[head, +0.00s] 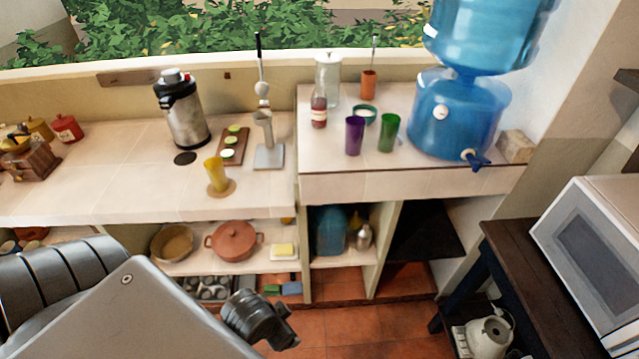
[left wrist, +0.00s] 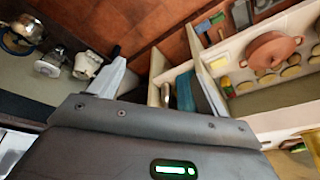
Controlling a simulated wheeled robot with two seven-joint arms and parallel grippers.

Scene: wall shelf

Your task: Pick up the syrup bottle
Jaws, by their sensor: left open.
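The syrup bottle (head: 319,109), a small dark red bottle with a pale label, stands upright on the raised tiled counter, in front of a clear glass jar. I do not make it out in the left wrist view. My left arm comes in at the lower left of the head view, low in front of the counter and well short of the bottle. My left gripper (left wrist: 160,82) is open in the left wrist view, with no object seen between its fingers. It faces the lower shelves and floor. My right gripper is not in view.
Left and lower are a juicer press (head: 267,140) and yellow cup (head: 214,173). The blue water dispenser (head: 455,115) is at right. The raised counter's front left is clear.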

